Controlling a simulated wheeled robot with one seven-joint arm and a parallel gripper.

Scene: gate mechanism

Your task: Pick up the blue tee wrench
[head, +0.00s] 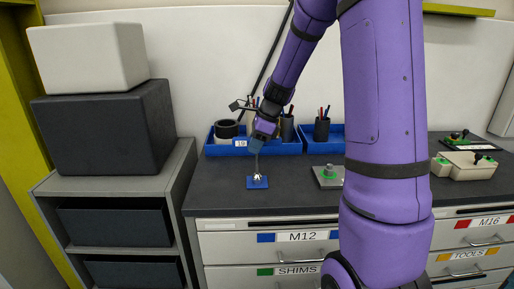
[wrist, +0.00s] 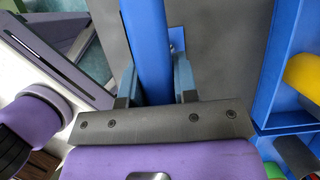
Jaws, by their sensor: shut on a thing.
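My gripper (wrist: 155,82) is shut on the blue tee wrench (wrist: 153,40), whose blue bar runs between the two fingers in the wrist view. In the head view my gripper (head: 258,139) is above the counter, in front of the blue bins. A thin grey shaft runs down from it toward a small blue plate (head: 250,184) with a silvery fitting on it. I cannot tell whether the shaft's lower end touches the fitting. Much of the wrench is hidden by the gripper in the head view.
Blue bins (head: 225,149) with pen cups and a black roll stand behind my gripper. A grey plate with a green-based knob (head: 328,175) is to the right. Beige control boxes (head: 463,165) are at far right. The dark counter (head: 218,190) is clear at front left.

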